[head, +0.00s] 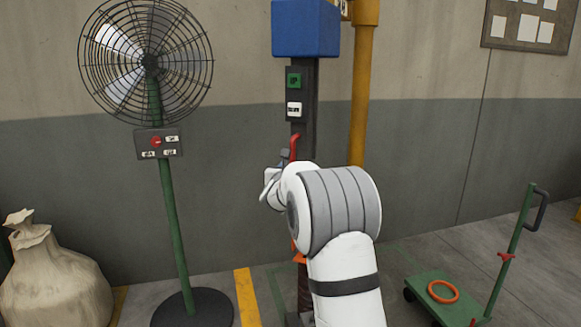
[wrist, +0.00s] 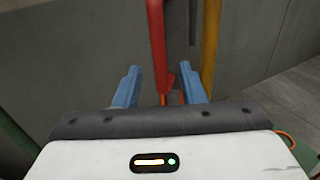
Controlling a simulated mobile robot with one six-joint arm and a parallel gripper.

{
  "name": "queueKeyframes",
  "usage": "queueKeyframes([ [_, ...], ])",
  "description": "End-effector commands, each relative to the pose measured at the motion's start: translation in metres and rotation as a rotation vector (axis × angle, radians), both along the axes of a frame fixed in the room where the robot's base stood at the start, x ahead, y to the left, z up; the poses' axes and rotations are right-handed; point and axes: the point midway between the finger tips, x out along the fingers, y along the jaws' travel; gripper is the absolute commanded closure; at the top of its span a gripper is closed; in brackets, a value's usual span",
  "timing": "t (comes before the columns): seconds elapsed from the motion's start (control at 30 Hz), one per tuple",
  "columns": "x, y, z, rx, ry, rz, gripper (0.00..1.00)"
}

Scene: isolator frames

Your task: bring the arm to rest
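My gripper (wrist: 160,84) is open in the wrist view, its two blue fingers apart. A red lever (wrist: 156,45) shows in the gap between the fingers, nearer the left one; I see no finger touching it. In the head view the red lever (head: 294,146) stands out from a dark post (head: 304,100) with a blue box (head: 305,28) on top and a green and a white label. My white arm (head: 345,270) reaches up in front of the post and hides its lower part. The fingers are hardly visible in the head view.
A yellow pipe (head: 361,100) runs up just right of the post. A caged fan (head: 147,62) on a green stand is at left, with a sack (head: 50,275) beside it. A green cart (head: 447,298) with an orange ring (head: 443,292) stands at right. Floor shows between.

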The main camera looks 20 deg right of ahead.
Motion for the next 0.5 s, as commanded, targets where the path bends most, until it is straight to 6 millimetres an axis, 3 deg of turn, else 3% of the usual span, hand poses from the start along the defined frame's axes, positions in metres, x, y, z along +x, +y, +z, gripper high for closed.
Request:
queueKeyframes([
  [0.37, -0.001, 0.0, 0.001, 0.004, -0.002, -0.002, 0.63],
  [0.5, -0.018, -0.006, 0.02, 0.098, -0.03, -0.05, 0.63],
])
